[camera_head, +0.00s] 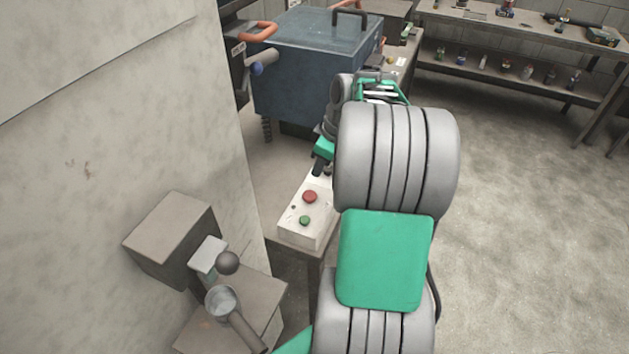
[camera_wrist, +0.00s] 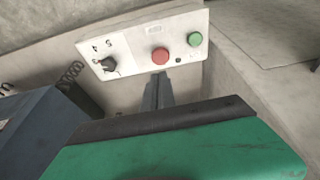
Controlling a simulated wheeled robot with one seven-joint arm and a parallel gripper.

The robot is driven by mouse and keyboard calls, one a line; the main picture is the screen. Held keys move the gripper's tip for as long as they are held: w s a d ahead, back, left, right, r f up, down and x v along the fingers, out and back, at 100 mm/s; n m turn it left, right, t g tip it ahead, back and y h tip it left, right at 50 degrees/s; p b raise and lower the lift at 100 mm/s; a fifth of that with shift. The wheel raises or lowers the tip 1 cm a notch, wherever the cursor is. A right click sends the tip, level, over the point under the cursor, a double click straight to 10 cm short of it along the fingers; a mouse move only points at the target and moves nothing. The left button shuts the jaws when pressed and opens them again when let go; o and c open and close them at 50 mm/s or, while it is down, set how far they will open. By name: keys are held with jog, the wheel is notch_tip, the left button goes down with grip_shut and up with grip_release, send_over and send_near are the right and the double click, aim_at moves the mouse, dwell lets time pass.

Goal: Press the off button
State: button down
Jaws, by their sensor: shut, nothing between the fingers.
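A white control box (camera_head: 300,231) stands on a small bench in the head view. It carries a red button (camera_head: 310,196) and a green button (camera_head: 305,220). In the wrist view the box (camera_wrist: 130,48) shows the red button (camera_wrist: 160,56) in the middle, the green button (camera_wrist: 195,39) to its right and a black knob (camera_wrist: 108,64) to its left. My gripper (camera_wrist: 158,78) is shut and empty, its tips just below the red button in that view. I cannot tell whether they touch the box. In the head view my gripper (camera_head: 318,167) is at the box's far end, partly hidden by my arm.
A blue lidded machine (camera_head: 310,70) stands behind the box. A concrete wall (camera_head: 100,130) rises on the left, with a grey box and a ball-topped lever (camera_head: 228,262) in front of it. Workbenches (camera_head: 510,25) line the back right. The floor (camera_head: 530,220) at right is clear.

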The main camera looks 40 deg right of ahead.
jog(key=v, duration=0.4)
jog(key=shift+r, duration=0.25)
dwell(0.5)
